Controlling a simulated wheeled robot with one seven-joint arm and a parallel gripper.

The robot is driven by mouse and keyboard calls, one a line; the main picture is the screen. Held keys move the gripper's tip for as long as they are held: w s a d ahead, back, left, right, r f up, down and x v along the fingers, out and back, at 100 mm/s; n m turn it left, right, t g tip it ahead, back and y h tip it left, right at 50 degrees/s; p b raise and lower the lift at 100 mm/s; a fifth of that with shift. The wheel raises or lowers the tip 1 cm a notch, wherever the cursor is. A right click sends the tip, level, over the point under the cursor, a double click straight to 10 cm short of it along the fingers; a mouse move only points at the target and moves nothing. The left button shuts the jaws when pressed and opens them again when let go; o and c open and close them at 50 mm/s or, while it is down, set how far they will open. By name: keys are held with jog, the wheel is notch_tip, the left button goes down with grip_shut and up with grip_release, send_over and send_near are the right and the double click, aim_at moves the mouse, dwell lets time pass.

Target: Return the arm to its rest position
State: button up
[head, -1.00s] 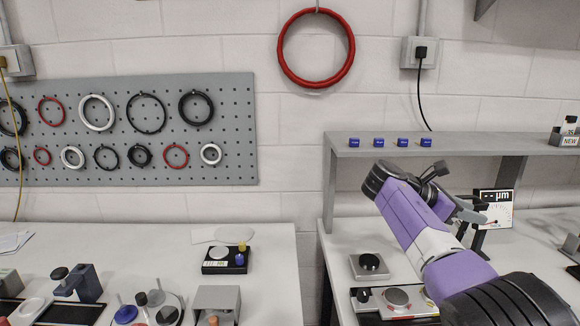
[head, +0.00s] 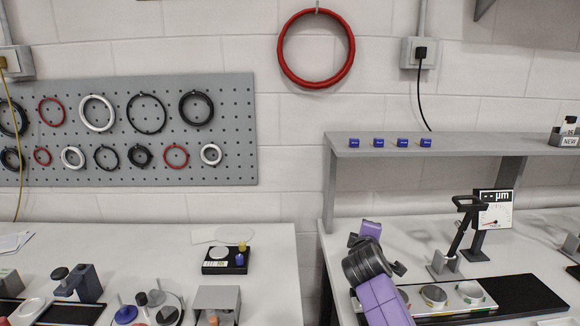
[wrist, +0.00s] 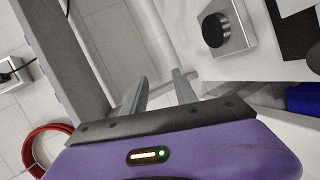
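My arm (head: 377,285) shows at the bottom of the head view, purple with dark joints, in front of the right bench. My gripper (wrist: 160,76) shows in the wrist view with its two grey fingers apart and nothing between them. I cannot make out the fingers in the head view. The wrist view is tilted, with the fingers pointing toward the wall and the shelf side. A steel block with a black knob (wrist: 216,30) lies beyond the fingers to the right, apart from them.
The right bench holds a tray with several round steel pads (head: 434,294), a gauge stand (head: 447,260) and a dial display (head: 496,211). A grey shelf (head: 468,147) stands behind. The left bench (head: 270,250) carries a small scale (head: 218,266) and a grey box (head: 217,298). A gap separates the benches.

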jog(key=s+a+f+m+t+y, duration=0.25)
jog(key=s+a+f, duration=0.2)
jog(key=s, duration=0.65)
jog(key=s+a+f+m+t+y, duration=0.1)
jog(key=s+a+f+m+y, duration=0.25)
jog(key=s+f, duration=0.45)
jog(key=s+d+r+m, duration=0.1)
jog(key=s+d+m, duration=0.1)
jog(key=s, duration=1.4)
jog(key=s+d+r+m+g+h, duration=0.1)
jog(key=s+d+r+m, duration=0.1)
jog(key=s, duration=1.4)
jog(key=s+d+r+m+g, duration=0.1)
jog(key=s+d+r+m, duration=0.1)
jog(key=s, duration=1.4)
jog(key=shift+d+r+m+h, duration=0.25)
jog(key=shift+d+m+h, duration=0.15)
jog(key=shift+m, duration=0.2)
